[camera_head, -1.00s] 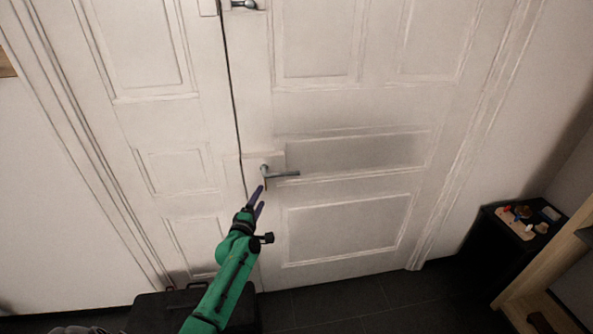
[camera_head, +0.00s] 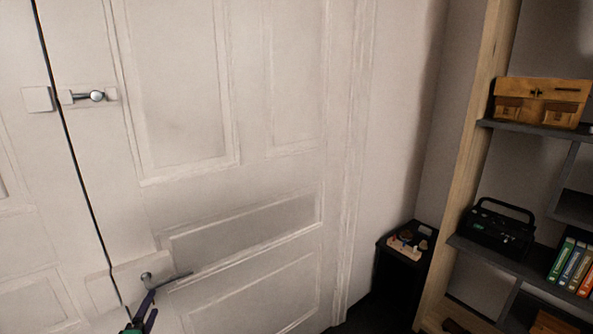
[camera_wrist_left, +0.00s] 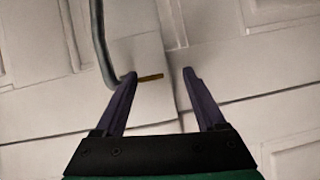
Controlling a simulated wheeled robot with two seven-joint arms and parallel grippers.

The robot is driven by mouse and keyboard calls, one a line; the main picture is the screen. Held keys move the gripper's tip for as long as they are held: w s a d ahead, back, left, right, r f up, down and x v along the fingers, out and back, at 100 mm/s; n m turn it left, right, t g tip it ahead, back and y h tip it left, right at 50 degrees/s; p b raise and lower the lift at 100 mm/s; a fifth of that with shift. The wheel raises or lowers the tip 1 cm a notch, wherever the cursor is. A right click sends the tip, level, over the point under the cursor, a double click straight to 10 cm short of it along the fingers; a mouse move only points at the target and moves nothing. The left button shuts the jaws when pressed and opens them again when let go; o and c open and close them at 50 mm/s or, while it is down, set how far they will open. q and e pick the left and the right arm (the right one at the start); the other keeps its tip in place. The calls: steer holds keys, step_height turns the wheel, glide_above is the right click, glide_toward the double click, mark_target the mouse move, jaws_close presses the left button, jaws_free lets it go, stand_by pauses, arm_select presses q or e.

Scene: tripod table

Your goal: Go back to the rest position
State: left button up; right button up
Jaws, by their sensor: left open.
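My left gripper (camera_head: 143,312) shows at the bottom left of the head view, its dark fingers just below the door handle (camera_head: 172,281). In the left wrist view my left gripper (camera_wrist_left: 160,75) is open, its two fingers apart. The grey handle (camera_wrist_left: 101,45) runs down beside the left fingertip; I cannot tell whether they touch. A small brass piece (camera_wrist_left: 150,77) on the door shows between the fingertips, not gripped. Most of my left arm is out of view. My right gripper is in neither view.
The white door (camera_head: 240,235) is closed, with a latch (camera_head: 92,96) higher up. A small black stand (camera_head: 392,271) with small items stands to the right. A shelf (camera_head: 520,262) holds a brown bag (camera_head: 541,102), a black radio (camera_head: 497,230) and books (camera_head: 572,266).

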arm_select(q)
steer(key=s+d+f+m+g+h, duration=0.2)
steer(key=s+d+m+g+h, duration=0.15)
steer(key=d+m, duration=0.3)
steer(key=s+d+f+m+g+h, duration=0.2)
steer(key=s+d+f+m, duration=0.1)
steer(key=s+d+m, duration=0.3)
steer(key=s+d+r+m+g+y, duration=0.15)
steer(key=s+m+g, duration=0.25)
steer(key=s, duration=0.5)
steer(key=s+d+m+g+y, duration=0.1)
steer(key=s+d+m+g, duration=0.25)
steer(key=s, duration=0.65)
steer(key=s+a+f+g, duration=0.1)
steer(key=s+f, duration=0.1)
steer(key=f, duration=1.1)
steer(key=s+f+g, duration=0.1)
steer(key=s+f, duration=0.2)
steer(key=f, duration=1.1)
steer(key=s+a+f+m+g, duration=0.1)
steer(key=s+a+f, duration=0.1)
steer(key=s+f, duration=0.8)
steer(key=s, duration=0.4)
steer(key=shift+s+a+f, duration=0.35)
steer(key=shift+f, duration=0.05)
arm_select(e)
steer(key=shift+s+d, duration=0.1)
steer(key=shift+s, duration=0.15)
